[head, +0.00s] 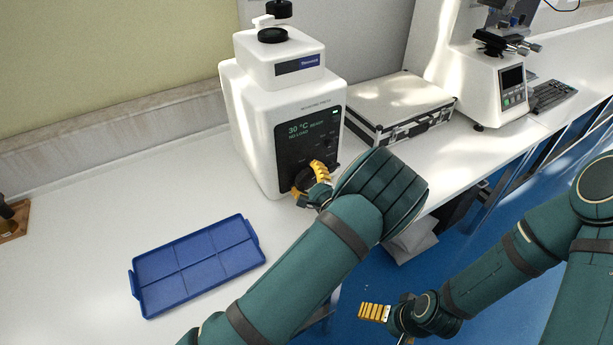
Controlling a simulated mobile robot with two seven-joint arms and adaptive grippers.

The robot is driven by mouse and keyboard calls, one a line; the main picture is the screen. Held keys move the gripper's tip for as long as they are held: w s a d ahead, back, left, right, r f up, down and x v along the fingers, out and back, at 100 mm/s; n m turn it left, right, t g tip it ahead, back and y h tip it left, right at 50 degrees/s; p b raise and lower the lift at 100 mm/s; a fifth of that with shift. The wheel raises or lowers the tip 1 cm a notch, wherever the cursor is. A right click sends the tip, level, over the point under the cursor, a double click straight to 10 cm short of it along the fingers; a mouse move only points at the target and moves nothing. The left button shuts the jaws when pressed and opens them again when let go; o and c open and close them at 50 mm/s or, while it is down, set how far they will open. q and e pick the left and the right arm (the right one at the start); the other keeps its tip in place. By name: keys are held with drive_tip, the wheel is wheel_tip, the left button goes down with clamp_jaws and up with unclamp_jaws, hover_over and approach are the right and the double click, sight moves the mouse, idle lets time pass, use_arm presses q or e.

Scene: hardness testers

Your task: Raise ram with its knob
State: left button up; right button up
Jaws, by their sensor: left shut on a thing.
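A white tester (258,120) with a dark front panel stands on the bench. Its lit display (304,129) shows green text that appears to read 30 °C and READY. My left gripper (310,180) has its yellow fingers at the lower part of this panel, shut around a dark round knob (302,178). The fingers and wrist hide part of the knob. A black round part (272,35) sits on top of the tester, with another black piece above it at the picture's edge. I cannot tell which part is the ram. My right gripper (376,313) hangs low over the blue floor, away from the tester.
A blue compartmented tray (197,264) lies on the bench at front left. A silver-edged case (402,105) is right of the tester. The bench left of the tester is mostly clear.

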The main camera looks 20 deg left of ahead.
use_arm(q)
drive_tip(key=m+p, duration=0.2)
drive_tip(key=m, duration=0.2)
drive_tip(key=m+p, duration=0.1)
drive_tip(key=m, duration=0.3)
drive_tip(key=shift+s+p, duration=0.1)
drive_tip(key=shift+p, duration=0.3)
drive_tip(key=m+p, duration=0.2)
drive_tip(key=m, duration=0.3)
drive_tip(key=shift+a, duration=0.1)
drive_tip(key=m+p, duration=0.2)
drive_tip(key=m, duration=0.4)
drive_tip(key=shift+s+m, duration=0.1)
drive_tip(key=shift+m, duration=0.3)
drive_tip(key=m+p, duration=0.1)
drive_tip(key=m, duration=0.3)
drive_tip(key=shift+a+m, duration=0.1)
drive_tip(key=shift+m, duration=0.2)
drive_tip(key=m+p, duration=0.1)
drive_tip(key=m, duration=0.3)
drive_tip(key=shift+r, duration=0.15)
drive_tip(key=m, duration=0.9)
drive_tip(key=shift+r+m+p, duration=0.1)
drive_tip(key=shift+m+p, duration=0.2)
drive_tip(key=shift+p, duration=0.1)
